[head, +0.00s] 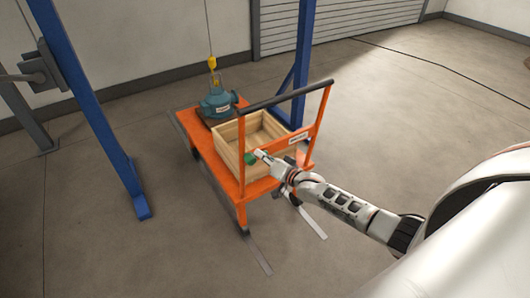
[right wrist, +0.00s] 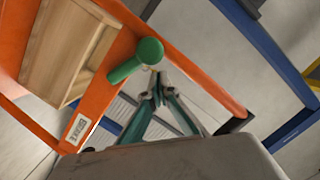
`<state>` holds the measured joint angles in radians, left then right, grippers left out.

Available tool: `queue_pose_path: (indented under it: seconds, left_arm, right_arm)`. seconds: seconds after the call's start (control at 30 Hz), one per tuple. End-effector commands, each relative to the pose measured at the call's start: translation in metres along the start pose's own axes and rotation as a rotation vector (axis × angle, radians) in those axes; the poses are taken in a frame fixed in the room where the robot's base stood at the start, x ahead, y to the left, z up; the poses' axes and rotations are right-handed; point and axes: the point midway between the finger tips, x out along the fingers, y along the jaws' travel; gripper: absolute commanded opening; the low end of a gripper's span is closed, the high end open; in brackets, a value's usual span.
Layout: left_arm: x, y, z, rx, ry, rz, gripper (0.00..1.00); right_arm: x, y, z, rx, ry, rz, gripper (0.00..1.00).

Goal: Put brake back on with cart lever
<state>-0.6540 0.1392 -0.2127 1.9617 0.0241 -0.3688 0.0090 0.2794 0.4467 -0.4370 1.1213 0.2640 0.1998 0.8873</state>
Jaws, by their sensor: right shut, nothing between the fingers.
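The orange cart (head: 230,187) stands on the floor with its push handle (head: 287,96) toward me. The green brake lever (head: 250,158) is on the orange crossbar at the handle end; in the right wrist view its rounded green grip (right wrist: 148,51) shows close up. A white label (right wrist: 78,129), apparently reading BRAKE, is on the orange bar. My right gripper (head: 264,156) is shut and empty, just right of the lever. In the right wrist view its fingertips (right wrist: 158,90) are just below the green grip; I cannot tell whether they touch. My left gripper is out of view.
A wooden crate (head: 226,154) and a teal pump (head: 217,103) are on the cart. A yellow hoist hook (head: 212,63) hangs at the pump's top. Blue gantry legs (head: 97,115) stand on both sides. Flat rails (head: 255,252) run along the floor. Open floor lies to the right.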

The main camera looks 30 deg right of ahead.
Motion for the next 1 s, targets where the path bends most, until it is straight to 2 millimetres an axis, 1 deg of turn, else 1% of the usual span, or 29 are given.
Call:
queue_pose_path:
  seconds: [0.2,0.4,1.0]
  left_arm:
    - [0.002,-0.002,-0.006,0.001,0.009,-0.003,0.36]
    - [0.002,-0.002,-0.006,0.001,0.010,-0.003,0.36]
    - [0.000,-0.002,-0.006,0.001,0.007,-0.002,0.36]
  right_arm:
    - [0.002,-0.001,0.009,0.002,0.000,0.000,0.00]
    - [0.003,-0.001,0.012,0.003,0.000,-0.001,0.00]
    - [0.002,-0.002,0.014,0.003,-0.004,0.000,0.00]
